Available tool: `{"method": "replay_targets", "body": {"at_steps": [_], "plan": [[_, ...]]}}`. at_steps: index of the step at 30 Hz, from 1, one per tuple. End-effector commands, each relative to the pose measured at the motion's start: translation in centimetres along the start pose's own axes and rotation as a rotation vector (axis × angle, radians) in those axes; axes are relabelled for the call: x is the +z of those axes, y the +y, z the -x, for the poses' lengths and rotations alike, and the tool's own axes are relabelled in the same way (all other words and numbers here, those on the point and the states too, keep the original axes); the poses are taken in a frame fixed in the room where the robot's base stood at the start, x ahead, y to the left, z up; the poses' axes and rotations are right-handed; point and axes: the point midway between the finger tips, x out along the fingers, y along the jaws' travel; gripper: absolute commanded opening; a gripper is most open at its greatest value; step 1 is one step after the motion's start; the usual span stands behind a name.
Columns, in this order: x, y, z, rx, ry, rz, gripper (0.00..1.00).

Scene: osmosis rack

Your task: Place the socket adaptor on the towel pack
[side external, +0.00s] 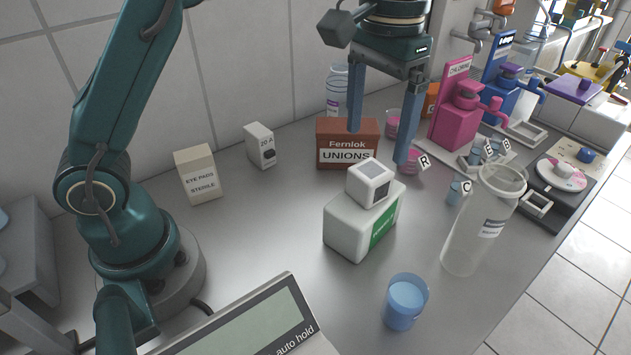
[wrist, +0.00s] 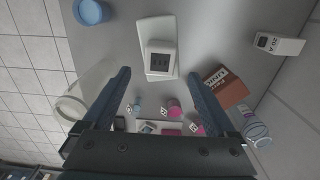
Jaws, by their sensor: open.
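The socket adaptor (side external: 371,182) is a small white cube with a dark square face. It rests on top of the towel pack (side external: 345,229), a white block with a green label. In the wrist view the adaptor (wrist: 161,58) sits on the towel pack (wrist: 156,29), beyond my fingertips. My gripper (side external: 379,146) is open and empty, with its two blue fingers pointing down. In the side view it appears above and behind the adaptor, apart from it. It also shows in the wrist view (wrist: 165,80), its fingers spread wide.
A brown Fernlok Unions box (side external: 347,144) stands just behind the towel pack. A tall clear cylinder (side external: 484,220) stands to the right, and a blue cup (side external: 404,302) in front. Small lettered pots and pump stands fill the right rear.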

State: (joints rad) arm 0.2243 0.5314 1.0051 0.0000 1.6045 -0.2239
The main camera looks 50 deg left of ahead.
Motion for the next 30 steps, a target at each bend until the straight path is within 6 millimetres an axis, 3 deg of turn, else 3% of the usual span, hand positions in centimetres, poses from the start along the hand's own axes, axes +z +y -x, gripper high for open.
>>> {"method": "replay_targets", "body": {"at_steps": [9,20,30], "plan": [[-0.1,0.0,2.9,0.001,0.003,0.000,0.92],[0.2,-0.2,4.3,0.002,0.007,0.001,0.92],[3.4,-2.8,6.3,0.023,0.144,0.003,0.92]]}}
